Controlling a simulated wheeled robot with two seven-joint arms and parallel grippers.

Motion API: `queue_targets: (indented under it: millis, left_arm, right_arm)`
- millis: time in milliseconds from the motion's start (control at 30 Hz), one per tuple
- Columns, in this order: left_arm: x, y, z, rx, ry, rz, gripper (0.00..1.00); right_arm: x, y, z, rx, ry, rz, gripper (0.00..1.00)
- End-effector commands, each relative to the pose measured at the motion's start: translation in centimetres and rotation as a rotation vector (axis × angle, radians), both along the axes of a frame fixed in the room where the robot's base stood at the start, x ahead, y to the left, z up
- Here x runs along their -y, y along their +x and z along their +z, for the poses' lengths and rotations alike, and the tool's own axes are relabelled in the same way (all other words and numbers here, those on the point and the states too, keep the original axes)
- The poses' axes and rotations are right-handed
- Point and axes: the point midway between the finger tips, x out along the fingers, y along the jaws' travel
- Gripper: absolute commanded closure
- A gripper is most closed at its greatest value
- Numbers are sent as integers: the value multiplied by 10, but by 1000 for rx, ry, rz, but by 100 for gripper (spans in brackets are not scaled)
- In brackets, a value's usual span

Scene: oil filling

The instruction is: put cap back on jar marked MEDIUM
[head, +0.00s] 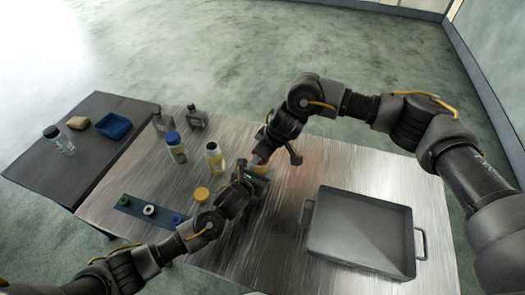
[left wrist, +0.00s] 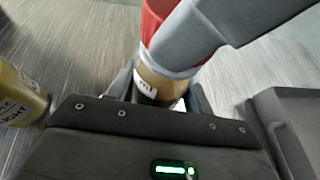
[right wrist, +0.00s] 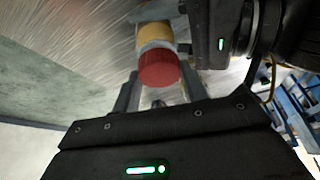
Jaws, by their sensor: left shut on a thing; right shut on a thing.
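A jar of amber oil (left wrist: 155,86) with a partly hidden label stands between the fingers of my left gripper (left wrist: 160,92), which is shut on it. I cannot read the whole label word. A red cap (right wrist: 158,70) sits at the mouth of the jar, which also shows in the right wrist view (right wrist: 153,32). My right gripper (right wrist: 157,88) is shut on the red cap. Whether the cap is fully seated I cannot tell. In the head view both grippers meet near the table's middle and mostly hide the jar.
A jar marked LIGHT (left wrist: 18,98) stands nearby; a yellow cap (head: 202,194) lies on the table. A blue-capped jar (head: 175,148) and grey bottles (head: 196,117) stand behind. A dark strip (head: 132,205) bears small coloured pieces. A grey metal pan (head: 360,235) occupies the right.

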Motion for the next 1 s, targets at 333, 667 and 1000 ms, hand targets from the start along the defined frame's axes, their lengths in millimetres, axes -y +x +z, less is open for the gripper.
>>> queue_targets:
  millis: [333,667,1000]
  left_arm:
    - [0,0,0,0,1,0,100]
    - [0,0,0,0,1,0,100]
    - [0,0,0,-1,1,1,100]
  right_arm:
    - [-3,-2,-1,-4,-3,-351,78]
    - [-2,-2,0,0,0,-570,78]
    - [-2,-2,0,0,0,-567,36]
